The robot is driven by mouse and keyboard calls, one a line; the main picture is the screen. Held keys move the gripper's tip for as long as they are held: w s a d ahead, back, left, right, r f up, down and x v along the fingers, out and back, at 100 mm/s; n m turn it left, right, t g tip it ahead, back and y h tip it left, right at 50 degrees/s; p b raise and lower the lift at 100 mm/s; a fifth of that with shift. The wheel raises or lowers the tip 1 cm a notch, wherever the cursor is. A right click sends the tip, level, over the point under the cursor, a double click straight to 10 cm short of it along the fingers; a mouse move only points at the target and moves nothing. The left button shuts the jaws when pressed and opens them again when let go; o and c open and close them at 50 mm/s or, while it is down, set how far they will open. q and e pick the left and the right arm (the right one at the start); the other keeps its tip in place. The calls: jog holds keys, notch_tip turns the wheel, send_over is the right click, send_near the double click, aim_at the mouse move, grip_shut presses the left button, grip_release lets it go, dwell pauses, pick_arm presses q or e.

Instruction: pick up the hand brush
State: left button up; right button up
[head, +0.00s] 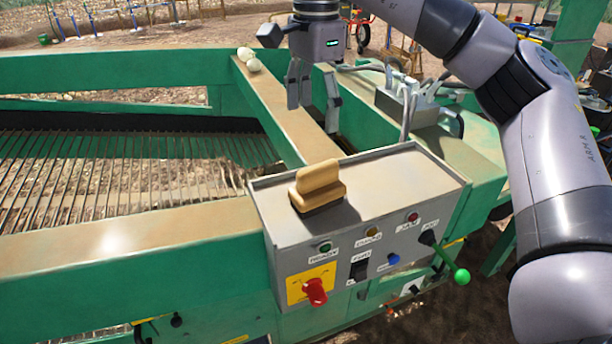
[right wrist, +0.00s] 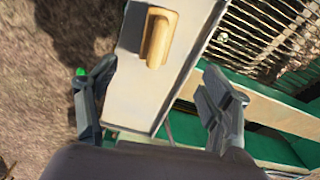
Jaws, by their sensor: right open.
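The hand brush (head: 318,187) is tan and wooden, with a raised grip. It stands on the left part of the grey control box's (head: 405,178) top. In the right wrist view the brush (right wrist: 159,37) lies ahead of the fingers, toward the top of the picture. My right gripper (head: 312,103) is open and empty, pointing down above and behind the box, apart from the brush. Its two fingers also show in the right wrist view (right wrist: 158,112), spread wide. My left gripper is not in view.
The box front has buttons, a red knob (head: 315,291) and a green-tipped lever (head: 461,277). A bar grate (head: 120,175) lies left. A metal bracket (head: 408,103) stands behind the box at right.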

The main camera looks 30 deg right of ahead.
jog(key=b, duration=0.1)
send_over(315, 168)
jog(key=f, duration=0.6)
jog(key=shift+s+f, duration=0.1)
jog(key=shift+s, duration=0.1)
jog(key=f, duration=0.3)
jog(key=f+p, duration=0.1)
jog(key=shift+w+f, duration=0.2)
jog(key=shift+w, duration=0.05)
jog(key=shift+f, duration=0.6)
jog(key=f+p, duration=0.1)
jog(key=f, duration=0.1)
jog(key=d+f+p, duration=0.1)
jog(key=f, duration=0.1)
jog(key=shift+w, duration=0.1)
jog(key=shift+f, duration=0.6)
jog(key=shift+a, duration=0.1)
jog(key=shift+c, duration=0.5)
jog(key=c, duration=1.2)
jog(key=shift+c, duration=0.5)
